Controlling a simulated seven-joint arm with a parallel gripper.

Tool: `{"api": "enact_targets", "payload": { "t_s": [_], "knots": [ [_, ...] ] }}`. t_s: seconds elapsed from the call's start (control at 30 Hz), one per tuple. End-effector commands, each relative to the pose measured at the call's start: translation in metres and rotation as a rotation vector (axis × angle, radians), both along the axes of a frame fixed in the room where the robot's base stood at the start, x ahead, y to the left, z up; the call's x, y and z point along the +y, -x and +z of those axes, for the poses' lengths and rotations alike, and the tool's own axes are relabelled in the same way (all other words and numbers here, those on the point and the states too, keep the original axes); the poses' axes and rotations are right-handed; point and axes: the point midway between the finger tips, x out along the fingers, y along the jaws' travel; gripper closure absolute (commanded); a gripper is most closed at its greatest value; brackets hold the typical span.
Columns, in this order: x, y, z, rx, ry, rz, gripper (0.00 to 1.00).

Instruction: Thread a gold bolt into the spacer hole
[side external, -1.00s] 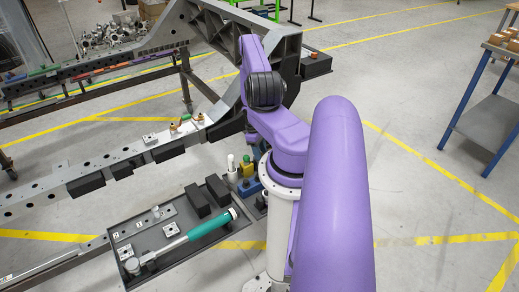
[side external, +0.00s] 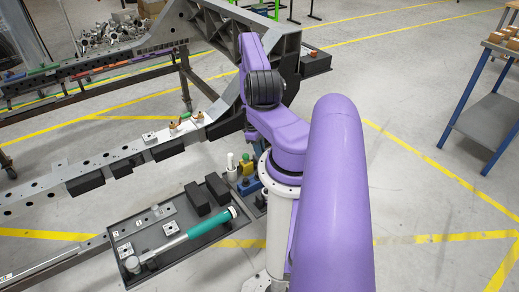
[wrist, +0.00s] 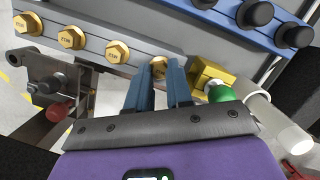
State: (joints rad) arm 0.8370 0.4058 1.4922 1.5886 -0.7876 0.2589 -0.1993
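In the wrist view a row of gold hex bolts (wrist: 71,38) stands in a grey strip (wrist: 90,22). The rightmost gold bolt (wrist: 158,66) shows between the blue fingertips of my gripper (wrist: 159,72). The fingers are a narrow gap apart on either side of its head; whether they touch it I cannot tell. That bolt is still in line with the row. In the side view my arm hides the gripper and the bolts. A long grey rail (side external: 125,160) with holes crosses the left; I cannot tell which part is the spacer hole.
Close right of the fingers are a gold block (wrist: 209,74), a green knob (wrist: 220,93) and a white cylinder (wrist: 272,118). Black knobs (wrist: 256,13) on a blue strip stand above. A dark tray (side external: 122,243) holds a teal-handled tool (side external: 205,226).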

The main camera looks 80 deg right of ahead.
Motion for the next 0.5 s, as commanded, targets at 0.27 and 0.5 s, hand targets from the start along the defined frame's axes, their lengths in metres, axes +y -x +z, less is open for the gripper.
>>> {"api": "enact_targets", "payload": {
  "t_s": [0.27, 0.5],
  "knots": [
    [-0.001, 0.0, 0.01, -0.001, 0.001, -0.001, 1.0],
    [0.0, 0.0, 0.026, -0.001, 0.001, -0.001, 1.0]
  ]
}}
